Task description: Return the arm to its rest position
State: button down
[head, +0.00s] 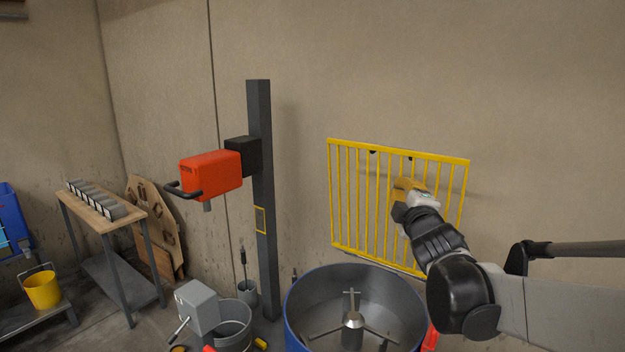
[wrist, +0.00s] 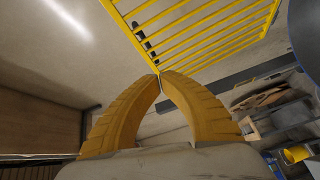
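My gripper (head: 402,184) is raised in front of the yellow barred guard (head: 335,190) on the wall, with my arm reaching in from the right. In the wrist view its two ochre, ribbed fingers meet at their tips (wrist: 159,78). It is shut, with nothing visible between the fingers. In that view the tips overlap a corner of the guard (wrist: 210,38), which seems to be behind them. Some of the guard's bars are hidden by my gripper in the head view.
A blue-rimmed mixer drum (head: 292,318) stands below my arm. A dark post (head: 262,190) carries a red unit (head: 211,174) with a black handle. A bench (head: 125,222), grey buckets (head: 234,322) and a yellow bucket (head: 42,290) are left. The air between post and arm is clear.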

jog(key=s+a+f+m+g+b, duration=0.1)
jog(key=s+f+m+g+b, duration=0.1)
jog(key=s+f, duration=0.7)
jog(key=s+a+f+m+g+b, duration=0.2)
jog(key=s+f+m+g, duration=0.3)
jog(key=s+f, duration=0.5)
jog(key=s+a+f+m+g+y+b, duration=0.1)
jog(key=s+a+f+m+g+b, duration=0.1)
jog(key=s+f+m, duration=0.5)
jog(key=s+f+g+b, duration=0.1)
jog(key=s+f+g, duration=0.1)
jog(key=s, duration=0.5)
jog(key=shift+s+f+b, duration=0.15)
jog(key=shift+f+b, duration=0.2)
jog(key=shift+f, duration=0.3)
jog(key=shift+d, duration=0.1)
